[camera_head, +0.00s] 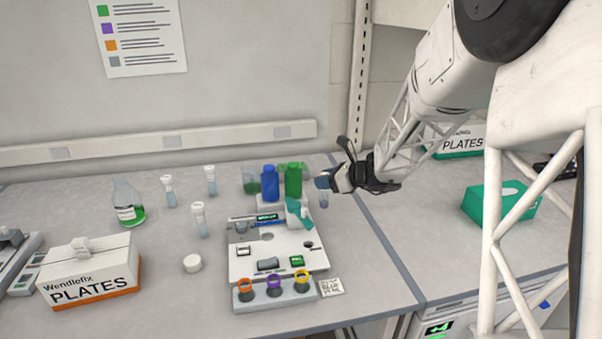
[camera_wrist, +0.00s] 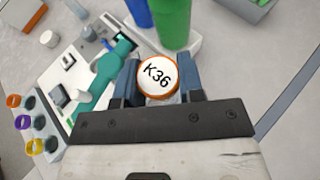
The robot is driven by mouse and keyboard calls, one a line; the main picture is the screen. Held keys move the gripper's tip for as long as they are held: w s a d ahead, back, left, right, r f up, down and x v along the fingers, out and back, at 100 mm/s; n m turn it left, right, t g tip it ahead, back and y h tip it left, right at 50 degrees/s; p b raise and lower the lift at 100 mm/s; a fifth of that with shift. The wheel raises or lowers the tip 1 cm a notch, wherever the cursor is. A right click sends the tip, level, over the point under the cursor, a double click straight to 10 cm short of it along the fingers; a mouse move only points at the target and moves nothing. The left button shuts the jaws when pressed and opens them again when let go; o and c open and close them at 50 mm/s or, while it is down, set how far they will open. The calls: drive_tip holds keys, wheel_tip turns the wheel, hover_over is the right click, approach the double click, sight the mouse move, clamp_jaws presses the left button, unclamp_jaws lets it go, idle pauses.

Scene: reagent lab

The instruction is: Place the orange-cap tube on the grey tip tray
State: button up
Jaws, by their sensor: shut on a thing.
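My gripper (camera_head: 325,183) is shut on a tube (camera_head: 324,198), which hangs below the fingers above the right side of the bench. In the wrist view my gripper (camera_wrist: 160,85) has blue fingers on both sides of the tube's cap (camera_wrist: 158,77), white on top with an orange rim and marked K36. A grey tray (camera_wrist: 245,8) with a green inside shows at the top right of the wrist view, beyond the green bottle. In the head view, a greyish tray edge (camera_head: 307,173) shows behind that bottle, mostly hidden; I cannot tell its contents there.
A blue bottle (camera_head: 270,183) and a green bottle (camera_head: 293,180) stand left of my gripper. A white workstation (camera_head: 245,265) with a teal pipette-like tool lies in front, with a colour-ringed rack (camera_head: 258,302). Several white-capped tubes stand further left. The bench right of the workstation is clear.

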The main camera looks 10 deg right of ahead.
drive_tip(key=w+a+r, duration=0.1)
drive_tip(key=w+r, duration=0.2)
drive_tip(key=w, duration=0.6)
drive_tip(key=w+a+r, duration=0.2)
drive_tip(key=w+r, duration=0.1)
drive_tip(key=w, duration=0.6)
drive_tip(key=w+a+r+m+t, duration=0.1)
drive_tip(key=w+r, duration=0.2)
drive_tip(key=w, duration=0.7)
drive_tip(key=shift+a+r+h, duration=0.15)
drive_tip(key=shift+a+h, duration=0.15)
drive_tip(key=shift+a, duration=0.1)
drive_tip(key=shift+f, duration=2.5)
drive_tip(key=shift+f, duration=2.5)
drive_tip(key=shift+f, duration=0.15)
drive_tip(key=o, duration=0.9)
